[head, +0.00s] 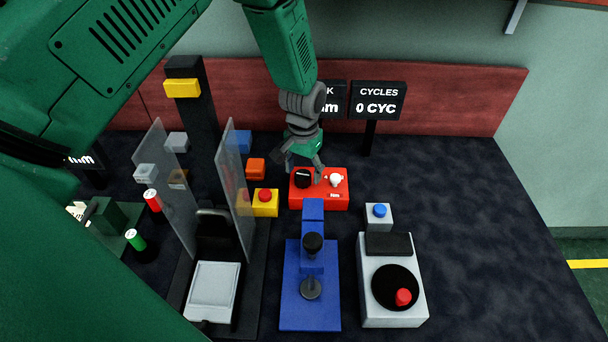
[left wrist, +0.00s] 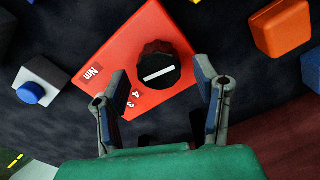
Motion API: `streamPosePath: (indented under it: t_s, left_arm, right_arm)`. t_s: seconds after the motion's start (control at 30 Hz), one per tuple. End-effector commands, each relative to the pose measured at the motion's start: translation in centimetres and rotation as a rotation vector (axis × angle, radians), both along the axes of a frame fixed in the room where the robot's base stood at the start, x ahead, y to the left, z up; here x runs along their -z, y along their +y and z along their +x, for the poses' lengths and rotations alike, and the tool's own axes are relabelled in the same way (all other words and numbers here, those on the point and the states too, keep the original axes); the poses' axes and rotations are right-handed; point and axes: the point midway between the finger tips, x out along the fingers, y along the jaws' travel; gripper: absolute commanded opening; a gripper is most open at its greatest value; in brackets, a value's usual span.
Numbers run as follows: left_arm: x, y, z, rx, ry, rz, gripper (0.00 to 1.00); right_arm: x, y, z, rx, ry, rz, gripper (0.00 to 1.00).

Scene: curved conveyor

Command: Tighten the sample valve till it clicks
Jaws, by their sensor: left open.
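A red box (head: 318,200) stands at the middle of the dark bench; its red face (left wrist: 110,55) fills the middle of the left wrist view. A round black ribbed knob, seemingly the sample valve, sits on it at left (head: 302,178); the same knob (left wrist: 158,65) shows a white pointer bar and scale digits beside it. My left gripper (head: 305,172) is over the box. In the left wrist view its fingers (left wrist: 160,80) are open, spread to either side of the knob, with gaps visible. A small white part (head: 335,180) is right of the knob. My right gripper is not in view.
A yellow block with red button (head: 265,203) and an orange block (head: 256,168) stand left of the box. A blue stand (head: 310,262) is in front. A grey crank unit (head: 392,280) and blue-button block (head: 379,217) are front right. A CYCLES display (head: 378,101) stands behind.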

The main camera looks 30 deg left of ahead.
Motion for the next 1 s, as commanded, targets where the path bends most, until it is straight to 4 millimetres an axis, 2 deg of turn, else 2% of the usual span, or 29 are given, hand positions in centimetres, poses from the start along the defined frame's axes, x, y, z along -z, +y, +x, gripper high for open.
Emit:
streamPosePath:
  t_s: [0.2,0.43,0.6,1.0]
  left_arm:
    - [-4.9,0.0,0.1,0.0,-0.004,0.0,0.56]
    - [-8.7,0.0,0.2,0.0,-0.001,0.0,0.56]
    - [-9.9,0.0,0.1,0.0,0.001,0.0,0.56]
    - [-10.0,0.0,0.1,0.0,0.002,0.0,0.56]
  right_arm:
    - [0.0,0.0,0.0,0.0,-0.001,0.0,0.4]
    - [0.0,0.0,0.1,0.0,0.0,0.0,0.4]
    - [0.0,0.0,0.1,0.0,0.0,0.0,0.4]
    - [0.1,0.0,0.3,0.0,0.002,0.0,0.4]
